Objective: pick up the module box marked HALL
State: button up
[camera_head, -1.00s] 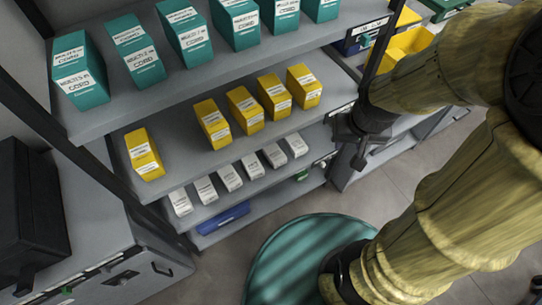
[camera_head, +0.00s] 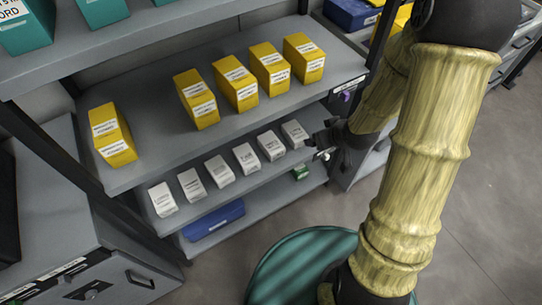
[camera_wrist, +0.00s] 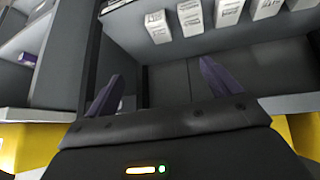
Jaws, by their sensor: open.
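A row of white module boxes (camera_head: 220,170) stands on the lower-middle shelf (camera_head: 208,198). Their printed labels are too small and blurred to tell for sure which one is marked HALL. White boxes also show along the top of the wrist view (camera_wrist: 190,18). My gripper (camera_head: 325,143) is at the right end of that row, close to the rightmost white box (camera_head: 294,134). In the wrist view its two purple fingers (camera_wrist: 161,78) are spread apart with nothing between them. I cannot tell whether it touches anything.
Yellow boxes (camera_head: 235,83) stand on the shelf above, and teal boxes (camera_head: 102,10) higher up. A blue item (camera_head: 214,221) and a small green item (camera_head: 301,172) lie on the bottom shelf. A dark shelf post (camera_head: 383,40) rises near my arm. A grey cabinet stands at lower left.

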aim_at(273, 145)
jog(key=w+a+f+n+t+y+b, duration=0.1)
jog(key=a+f+t+y+b, duration=0.1)
jog(key=f+b, duration=0.5)
jog(key=w+a+f+n+t+y+b, duration=0.1)
jog(key=w+a+f+t+y+b, duration=0.1)
jog(key=f+b, duration=0.5)
notch_tip(273, 145, down, 6)
jog(key=a+y, duration=0.1)
jog(key=a, duration=0.1)
jog(key=shift+w+a+f+y+b, duration=0.2)
jog(key=shift+a+f+y+b, duration=0.1)
jog(key=shift+a+y, duration=0.1)
jog(key=shift+d, duration=0.1)
jog(key=b+x, duration=0.2)
jog(key=x, duration=1)
jog(key=shift+w, duration=0.1)
jog(key=b+x, duration=0.2)
jog(key=x, duration=0.3)
jog(key=shift+f, duration=0.25)
